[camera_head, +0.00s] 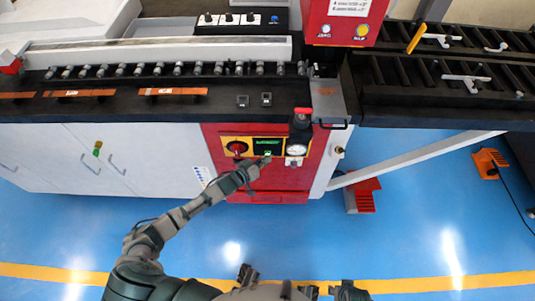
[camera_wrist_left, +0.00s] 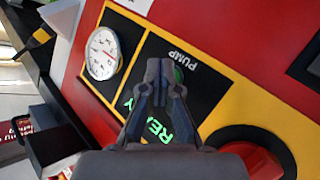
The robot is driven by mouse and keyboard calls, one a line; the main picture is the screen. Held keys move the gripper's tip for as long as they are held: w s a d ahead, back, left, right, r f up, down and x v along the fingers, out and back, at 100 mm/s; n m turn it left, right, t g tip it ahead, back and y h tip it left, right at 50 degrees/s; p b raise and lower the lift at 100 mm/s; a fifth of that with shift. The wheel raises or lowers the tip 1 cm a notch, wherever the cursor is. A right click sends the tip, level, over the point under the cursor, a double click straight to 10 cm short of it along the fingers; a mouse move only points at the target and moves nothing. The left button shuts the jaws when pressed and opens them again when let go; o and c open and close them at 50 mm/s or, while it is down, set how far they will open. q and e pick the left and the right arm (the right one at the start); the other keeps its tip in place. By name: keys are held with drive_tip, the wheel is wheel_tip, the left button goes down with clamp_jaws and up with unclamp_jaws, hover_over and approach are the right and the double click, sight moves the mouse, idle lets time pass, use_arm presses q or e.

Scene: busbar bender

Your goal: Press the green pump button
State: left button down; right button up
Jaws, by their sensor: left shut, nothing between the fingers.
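The green pump button (camera_wrist_left: 179,75) shows beside the PUMP label on a black, yellow-edged panel (camera_wrist_left: 215,85) in the left wrist view. My left gripper (camera_wrist_left: 160,66) is shut and empty, its fingertips in front of the panel, partly covering the button. I cannot tell whether they touch it. In the head view, my left gripper (camera_head: 264,162) reaches the lower edge of the panel on the red cabinet, and a small green spot shows at its tips. The green READY text (camera_wrist_left: 150,127) is partly hidden behind the fingers.
A round gauge (camera_head: 297,148) and a red knob (camera_head: 237,147) flank the panel. A red-topped switch (camera_head: 302,112) stands above it. The black worktop (camera_head: 225,105) overhangs the cabinets. Blue floor is open in front. A red step (camera_head: 364,195) stands at right.

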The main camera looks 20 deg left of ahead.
use_arm(q)
drive_tip(key=shift+s+d+r+p, duration=0.1)
drive_tip(key=shift+s+d+p, duration=0.15)
drive_tip(key=shift+s, duration=0.25)
drive_tip(key=s+p, duration=0.1)
drive_tip(key=s, duration=0.1)
drive_tip(key=s+d+p, duration=0.1)
drive_tip(key=s+p, duration=0.1)
drive_tip(key=shift+s+d, duration=0.15)
drive_tip(key=shift+s, duration=0.25)
idle(0.6)
